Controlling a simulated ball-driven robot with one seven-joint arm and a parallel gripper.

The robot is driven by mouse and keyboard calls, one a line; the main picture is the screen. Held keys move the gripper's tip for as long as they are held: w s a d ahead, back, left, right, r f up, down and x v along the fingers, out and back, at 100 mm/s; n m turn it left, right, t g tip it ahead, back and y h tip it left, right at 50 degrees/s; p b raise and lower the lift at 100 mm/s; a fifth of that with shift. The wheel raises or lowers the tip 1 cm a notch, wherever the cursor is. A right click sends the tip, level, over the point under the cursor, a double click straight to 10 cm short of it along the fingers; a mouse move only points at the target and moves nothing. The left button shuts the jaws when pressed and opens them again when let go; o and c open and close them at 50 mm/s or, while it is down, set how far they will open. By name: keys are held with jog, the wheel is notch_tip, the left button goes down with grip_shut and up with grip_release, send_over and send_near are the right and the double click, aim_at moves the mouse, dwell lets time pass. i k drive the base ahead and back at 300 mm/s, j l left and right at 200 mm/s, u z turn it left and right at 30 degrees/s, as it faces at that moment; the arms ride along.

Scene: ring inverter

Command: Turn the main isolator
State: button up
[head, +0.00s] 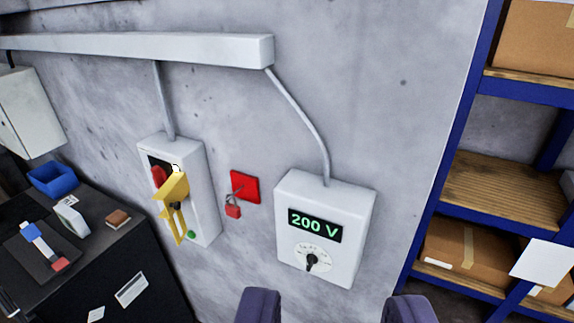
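A pale wall box (204,200) at centre-left looks like the main isolator. It carries a red knob (158,175) on a dark plate, a yellow handle-like part (175,190) in front, and a green button (190,234) low down. The yellow part hides some of the plate, so I cannot tell the knob's exact position. My gripper (334,306) shows as two dark purple fingers at the bottom edge, wide apart with nothing between them. It is below and to the right of the isolator box, apart from it.
A meter box (354,225) reads 200 V above a black dial knob (312,261). A red plate (244,186) with a red padlock (233,210) sits between the boxes. A dark cabinet (60,285) with small items stands left; blue shelving (447,150) with cartons stands right.

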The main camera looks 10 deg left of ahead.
aim_at(159, 175)
jog(key=i+j, duration=0.7)
jog(key=j, duration=0.2)
jog(key=i+j+z, duration=0.1)
jog(key=i+j, duration=0.25)
